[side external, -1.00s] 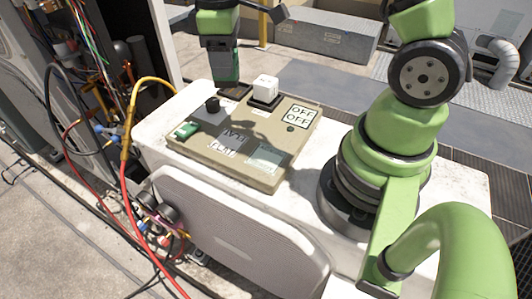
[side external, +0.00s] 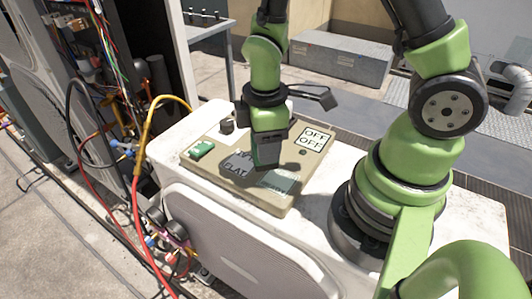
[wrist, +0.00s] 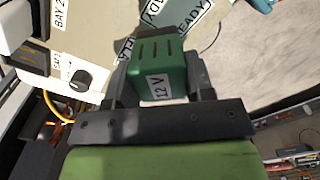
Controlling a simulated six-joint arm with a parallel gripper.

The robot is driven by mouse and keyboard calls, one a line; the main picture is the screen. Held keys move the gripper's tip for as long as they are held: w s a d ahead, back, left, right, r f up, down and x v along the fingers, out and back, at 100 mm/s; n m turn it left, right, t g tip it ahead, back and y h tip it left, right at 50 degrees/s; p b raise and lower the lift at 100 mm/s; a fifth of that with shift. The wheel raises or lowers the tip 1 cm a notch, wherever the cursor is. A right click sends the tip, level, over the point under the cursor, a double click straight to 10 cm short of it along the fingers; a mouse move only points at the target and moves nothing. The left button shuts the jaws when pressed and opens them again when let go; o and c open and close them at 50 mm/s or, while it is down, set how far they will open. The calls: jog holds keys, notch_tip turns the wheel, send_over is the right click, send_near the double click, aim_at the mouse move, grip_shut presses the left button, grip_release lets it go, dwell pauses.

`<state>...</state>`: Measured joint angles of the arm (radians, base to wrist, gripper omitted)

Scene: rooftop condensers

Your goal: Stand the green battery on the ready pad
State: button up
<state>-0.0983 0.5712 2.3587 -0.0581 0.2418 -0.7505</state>
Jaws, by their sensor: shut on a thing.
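The green battery (wrist: 160,75) carries a 12 V label and sits between the two dark fingers of my gripper (wrist: 162,85) in the wrist view. In the side view my gripper (side external: 267,155) is over the front middle of the beige board (side external: 215,180), pointing down. The fingers largely hide the battery there, and I cannot tell whether it touches the board. A pale pad (side external: 279,181) lies just right of and in front of the gripper. A READY label (wrist: 190,15) shows beyond the battery in the wrist view; the ready pad's outline is not clear there.
A white block (wrist: 14,28) stands near the BAY 2 label (wrist: 60,14). A black knob (side external: 227,126) and a small green part (side external: 201,150) are on the board's left. An OFF sign (side external: 312,139) lies at its right. Hoses and wires hang left of the white unit.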

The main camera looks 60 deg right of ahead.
jog(key=shift+f, duration=1.55)
jog(key=o, duration=1.1)
jog(key=shift+f, duration=0.1)
jog(key=shift+o, duration=0.2)
notch_tip(320, 180, up, 12)
jog(key=shift+r, duration=0.25)
jog(key=s+r+m+t+y, duration=0.2)
jog(key=s+r+m+t, duration=0.5)
jog(key=r+m, duration=0.5)
jog(key=shift+s+a+r+m, duration=0.2)
jog(key=shift+s+a+m, duration=0.05)
jog(key=shift+s+m, duration=0.35)
